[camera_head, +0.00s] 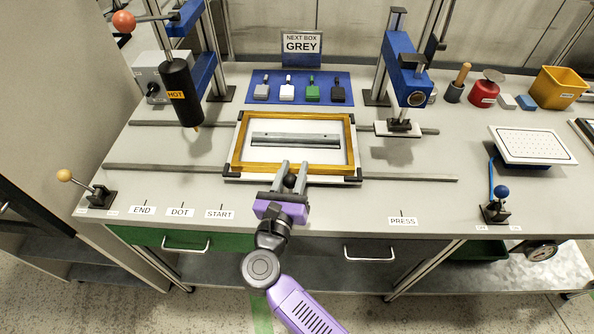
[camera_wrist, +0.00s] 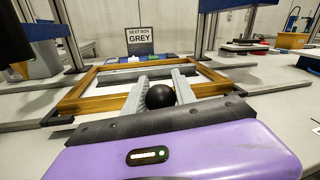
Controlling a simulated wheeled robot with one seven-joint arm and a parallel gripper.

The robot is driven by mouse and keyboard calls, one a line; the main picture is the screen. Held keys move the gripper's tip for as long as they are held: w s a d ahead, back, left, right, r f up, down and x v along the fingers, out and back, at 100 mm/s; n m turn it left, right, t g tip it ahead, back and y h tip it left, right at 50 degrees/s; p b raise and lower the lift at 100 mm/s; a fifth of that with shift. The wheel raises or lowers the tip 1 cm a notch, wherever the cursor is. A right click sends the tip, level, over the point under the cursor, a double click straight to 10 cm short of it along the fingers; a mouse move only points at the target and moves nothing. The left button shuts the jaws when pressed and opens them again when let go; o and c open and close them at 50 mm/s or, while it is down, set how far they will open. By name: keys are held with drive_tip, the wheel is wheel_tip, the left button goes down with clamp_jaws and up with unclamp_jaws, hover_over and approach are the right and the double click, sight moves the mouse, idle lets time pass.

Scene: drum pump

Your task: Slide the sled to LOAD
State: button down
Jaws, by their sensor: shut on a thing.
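The sled (camera_head: 237,141) is a pale plate with black corners, carrying a golden wooden frame (camera_head: 352,140) with a grey bar across it. It sits on two long rails (camera_head: 140,167) in the middle of the bench. A black ball knob (camera_head: 290,181) is at its front edge, and it also shows in the wrist view (camera_wrist: 160,96). My gripper (camera_head: 291,168) is shut on the knob, one finger on each side. The labels END (camera_head: 142,210), DOT (camera_head: 180,212), START (camera_head: 220,214) and PRESS (camera_head: 402,221) lie along the front edge. I see no readable LOAD label.
A black cylinder marked HOT (camera_head: 181,93) hangs over the rails at left. A blue press (camera_head: 405,80) stands at right. Levers with a yellow ball (camera_head: 64,175) and a blue ball (camera_head: 502,191) stand at the front. The rails are bare on both sides of the sled.

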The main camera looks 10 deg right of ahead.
sight(288, 187)
drive_tip(key=c, duration=1)
unclamp_jaws()
drive_tip(key=shift+c, duration=0.2)
drive_tip(key=b+v, duration=0.1)
drive_tip(key=v, duration=0.6)
drive_tip(key=shift+s+a, duration=0.15)
drive_tip(key=shift+s, duration=0.15)
